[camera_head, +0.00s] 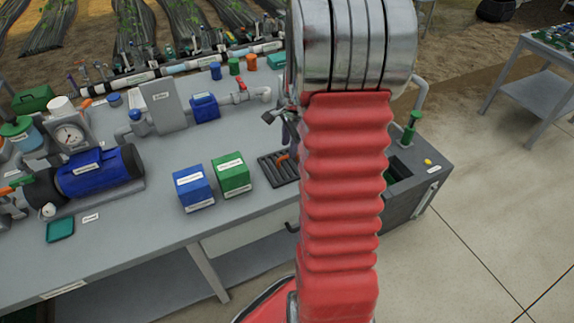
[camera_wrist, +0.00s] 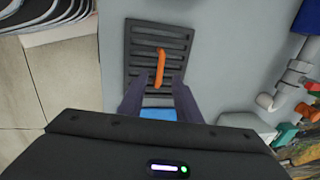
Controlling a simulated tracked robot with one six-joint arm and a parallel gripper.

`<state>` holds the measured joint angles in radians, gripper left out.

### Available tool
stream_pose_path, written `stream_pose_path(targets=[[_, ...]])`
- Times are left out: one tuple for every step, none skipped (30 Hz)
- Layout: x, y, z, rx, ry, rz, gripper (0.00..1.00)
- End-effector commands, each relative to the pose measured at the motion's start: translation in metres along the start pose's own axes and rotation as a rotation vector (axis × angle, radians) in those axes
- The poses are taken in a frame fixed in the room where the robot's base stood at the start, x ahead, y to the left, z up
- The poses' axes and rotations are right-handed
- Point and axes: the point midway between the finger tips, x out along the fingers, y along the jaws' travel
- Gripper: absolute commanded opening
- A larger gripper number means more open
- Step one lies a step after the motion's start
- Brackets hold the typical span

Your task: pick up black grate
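The black grate (camera_head: 268,168) lies flat on the grey bench top, just right of the green box, partly hidden by my red arm. Its slotted face (camera_wrist: 140,42) shows in the wrist view, with an orange handle (camera_wrist: 160,62) standing along its middle. My gripper (camera_wrist: 162,80) is open, with its two dark fingers apart at the near end of the handle, one to each side. The wrist view does not make clear how high the fingertips are or whether they touch. In the head view my arm hides most of the gripper.
A blue box (camera_head: 193,188) and a green box (camera_head: 231,174) stand left of the grate. A dark basin (camera_head: 400,170) is at the bench's right end. Pipes, a blue pump (camera_head: 100,170) and a gauge (camera_head: 70,136) fill the left and back. Bare bench lies behind the boxes.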

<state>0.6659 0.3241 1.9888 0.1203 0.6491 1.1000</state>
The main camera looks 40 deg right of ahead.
Motion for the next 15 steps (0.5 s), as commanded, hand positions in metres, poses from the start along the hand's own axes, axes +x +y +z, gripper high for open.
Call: stream_pose_path(targets=[[0.003, 0.0, 0.0, 0.0, -0.001, 0.002, 0.31], [0.005, 0.0, 0.0, 0.0, -0.001, 0.002, 0.31], [0.009, 0.0, 0.0, 0.0, -0.001, 0.003, 0.31], [0.013, 0.0, 0.0, 0.0, -0.001, 0.003, 0.31], [0.016, 0.0, 0.0, 0.0, -0.001, 0.003, 0.31], [0.021, 0.0, 0.0, 0.0, -0.001, 0.003, 0.31], [0.025, 0.0, 0.0, 0.0, -0.002, 0.004, 0.31], [0.029, 0.0, 0.0, 0.0, -0.002, 0.004, 0.31], [0.034, -0.001, -0.001, 0.0, -0.001, 0.003, 0.31], [0.037, -0.001, -0.001, 0.0, -0.001, 0.003, 0.31], [0.041, -0.001, 0.0, 0.0, -0.002, 0.003, 0.31], [0.044, -0.001, -0.001, 0.0, -0.001, 0.003, 0.31], [0.046, -0.001, -0.001, 0.0, -0.001, 0.002, 0.31], [0.048, -0.001, -0.001, 0.0, -0.001, 0.001, 0.31], [0.05, -0.001, -0.001, 0.0, -0.001, 0.001, 0.31]])
